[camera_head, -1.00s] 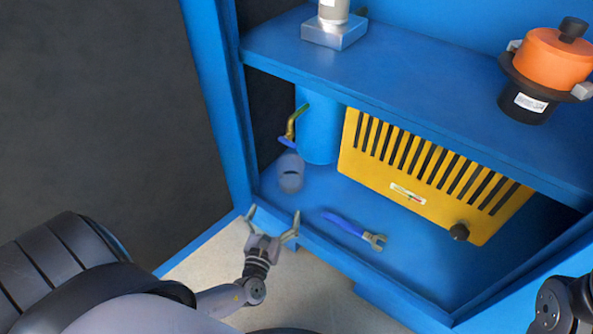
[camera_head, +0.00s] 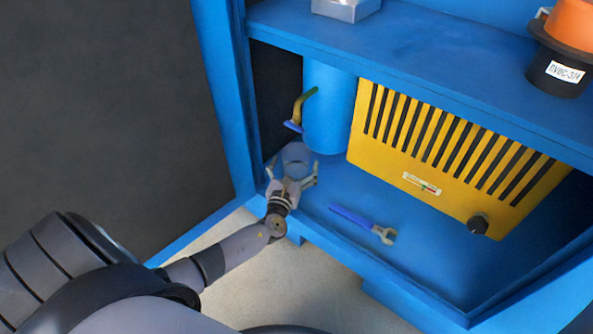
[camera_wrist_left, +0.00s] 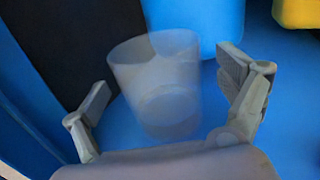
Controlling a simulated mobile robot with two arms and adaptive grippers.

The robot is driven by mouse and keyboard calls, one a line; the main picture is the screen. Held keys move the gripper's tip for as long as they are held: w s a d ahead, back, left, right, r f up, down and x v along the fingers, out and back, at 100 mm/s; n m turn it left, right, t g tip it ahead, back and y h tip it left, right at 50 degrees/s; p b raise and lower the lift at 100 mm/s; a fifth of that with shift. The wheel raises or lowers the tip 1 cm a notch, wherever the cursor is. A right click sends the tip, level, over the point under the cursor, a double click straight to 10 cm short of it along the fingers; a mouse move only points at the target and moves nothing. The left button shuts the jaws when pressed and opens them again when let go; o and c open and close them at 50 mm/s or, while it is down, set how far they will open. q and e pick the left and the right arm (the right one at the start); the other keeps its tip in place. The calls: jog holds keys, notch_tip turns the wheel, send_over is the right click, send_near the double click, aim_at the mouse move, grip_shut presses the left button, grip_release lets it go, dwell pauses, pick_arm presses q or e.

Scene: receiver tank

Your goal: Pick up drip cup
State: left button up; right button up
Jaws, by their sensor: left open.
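The drip cup (camera_head: 297,158) is a translucent greyish cup on the blue cabinet floor, below the brass tap with the blue handle. It also shows in the left wrist view (camera_wrist_left: 160,85), upright and slightly tilted in the picture, between the open fingers. My left gripper (camera_head: 293,180) is open at the cup's near side, with a finger to either side of it. In the left wrist view the left gripper (camera_wrist_left: 172,108) shows gaps between the fingers and the cup wall. The cup's near lower part is partly hidden by the gripper in the head view. My right gripper is not in view.
The tap (camera_head: 299,112) and a blue cylinder (camera_head: 328,112) stand just behind the cup. A blue-handled wrench (camera_head: 362,222) lies to the right on the cabinet floor. A yellow slotted panel (camera_head: 440,150) stands behind it. The shelf (camera_head: 420,75) overhangs, and the cabinet's left post (camera_head: 222,90) is close by.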

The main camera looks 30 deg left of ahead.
pick_arm(q)
jog(key=shift+x, duration=0.9)
jog(key=shift+r, duration=0.1)
jog(key=shift+c, duration=0.3)
jog(key=c, duration=1.3)
